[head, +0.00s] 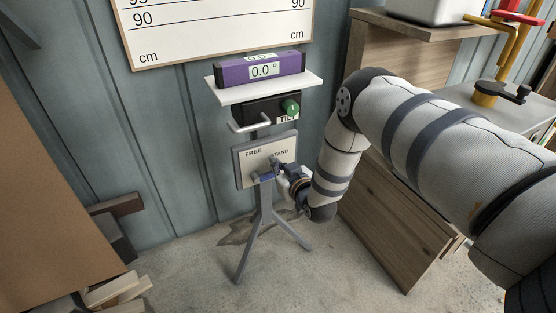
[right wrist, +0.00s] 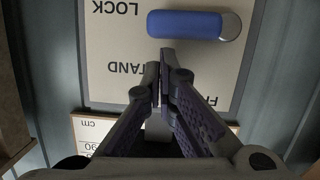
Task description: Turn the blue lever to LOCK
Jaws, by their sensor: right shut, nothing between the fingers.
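The blue lever (right wrist: 188,25) lies across the pale label panel in the right wrist view, with a round grey end at its right. That view is upside down and shows the words LOCK at upper left, STAND below it, and part of FREE at the right. In the head view the lever (head: 266,178) is small on the panel (head: 242,170), low and partly hidden by my gripper. My right gripper (right wrist: 163,58) is shut and empty, its fingertips close to the lever's lower side; I cannot tell whether they touch. It also shows in the head view (head: 277,168). My left gripper is out of view.
The panel stands on a grey tripod (head: 259,220). Above it are a TILT box with a green knob (head: 290,106), a bent grey handle (head: 248,127), and a shelf with a purple level (head: 262,70). A wooden cabinet (head: 380,218) stands at right, boards (head: 115,290) at lower left.

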